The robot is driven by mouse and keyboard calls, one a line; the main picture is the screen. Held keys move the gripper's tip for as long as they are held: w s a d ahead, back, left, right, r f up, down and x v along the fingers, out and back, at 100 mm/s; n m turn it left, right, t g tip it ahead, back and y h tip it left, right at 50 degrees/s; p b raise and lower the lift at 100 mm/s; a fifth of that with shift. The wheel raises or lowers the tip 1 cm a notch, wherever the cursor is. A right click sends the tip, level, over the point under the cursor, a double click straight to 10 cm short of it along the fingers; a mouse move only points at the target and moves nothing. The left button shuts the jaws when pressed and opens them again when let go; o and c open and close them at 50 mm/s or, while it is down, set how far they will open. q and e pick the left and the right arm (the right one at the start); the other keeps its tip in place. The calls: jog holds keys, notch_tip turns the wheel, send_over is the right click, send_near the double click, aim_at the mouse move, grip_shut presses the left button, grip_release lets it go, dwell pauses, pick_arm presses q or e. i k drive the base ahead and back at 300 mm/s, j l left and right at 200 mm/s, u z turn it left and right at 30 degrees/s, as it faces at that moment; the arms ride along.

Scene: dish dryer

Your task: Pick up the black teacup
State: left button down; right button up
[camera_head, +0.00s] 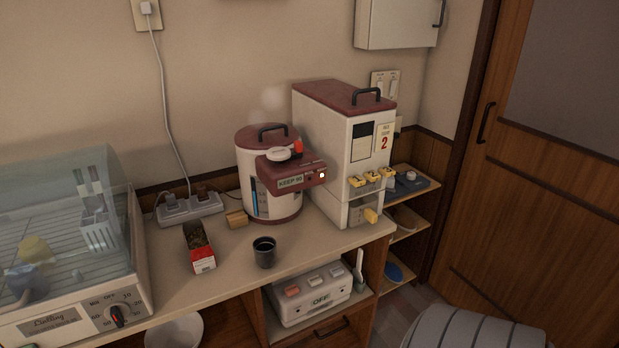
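The black teacup (264,253) stands upright on the beige counter (222,278), close to its front edge. It is in front of the white and dark red hot-water pot (268,195) and to the right of a small red and white open box (199,247). Its dark inside shows from above. Nothing touches it. Neither of my grippers is in view.
A dish dryer (128,285) with a clear cover stands at the left. A tall white dispenser (335,200) with a dark red top stands right of the pot. A power strip (190,208) and small wooden block (237,218) lie behind. Counter around the cup is clear.

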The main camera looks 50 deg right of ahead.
aim_at(264, 249)
jog(key=z, duration=1.35)
